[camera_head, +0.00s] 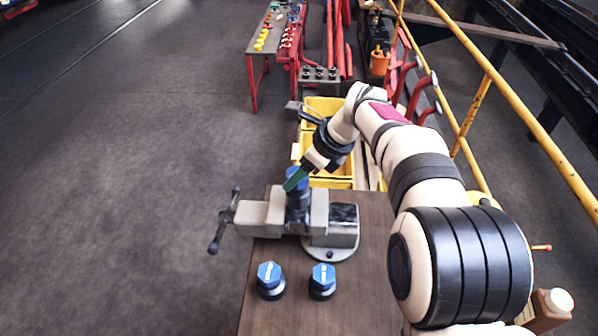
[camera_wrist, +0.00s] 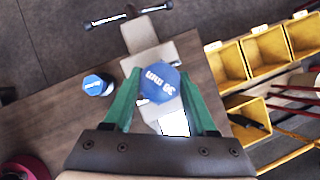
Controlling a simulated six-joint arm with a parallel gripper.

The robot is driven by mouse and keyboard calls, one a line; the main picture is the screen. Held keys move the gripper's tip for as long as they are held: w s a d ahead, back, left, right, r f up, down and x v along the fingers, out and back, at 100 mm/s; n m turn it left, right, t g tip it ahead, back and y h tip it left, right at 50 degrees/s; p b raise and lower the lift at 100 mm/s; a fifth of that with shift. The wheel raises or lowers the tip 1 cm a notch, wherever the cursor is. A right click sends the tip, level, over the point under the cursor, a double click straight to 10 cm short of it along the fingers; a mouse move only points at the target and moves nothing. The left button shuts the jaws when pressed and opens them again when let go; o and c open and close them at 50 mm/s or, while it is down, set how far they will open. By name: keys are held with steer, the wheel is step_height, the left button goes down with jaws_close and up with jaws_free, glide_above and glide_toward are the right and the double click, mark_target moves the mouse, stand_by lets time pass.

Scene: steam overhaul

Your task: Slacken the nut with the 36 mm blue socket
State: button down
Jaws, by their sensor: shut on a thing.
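The blue socket (camera_head: 297,175) stands upright over the middle of the grey bench vise (camera_head: 262,217), between its jaws. In the wrist view the top of the blue socket (camera_wrist: 160,84) shows white lettering that reads as 36 mm. My gripper (camera_head: 294,182) reaches down to it from the upper right, its green fingers on either side. In the wrist view my gripper (camera_wrist: 160,78) is shut on the socket. The nut is hidden under the socket, so I cannot tell how far the socket sits over it.
Two more blue-topped sockets, a left one (camera_head: 269,279) and a right one (camera_head: 322,280), stand on the wooden bench (camera_head: 375,265) in front of the vise. The vise handle (camera_head: 224,222) sticks out left. Yellow bins (camera_head: 330,183) lie behind. A yellow railing (camera_head: 520,110) runs along the right.

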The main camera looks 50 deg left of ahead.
steer(key=shift+r, duration=2.15)
steer(key=shift+r, duration=2)
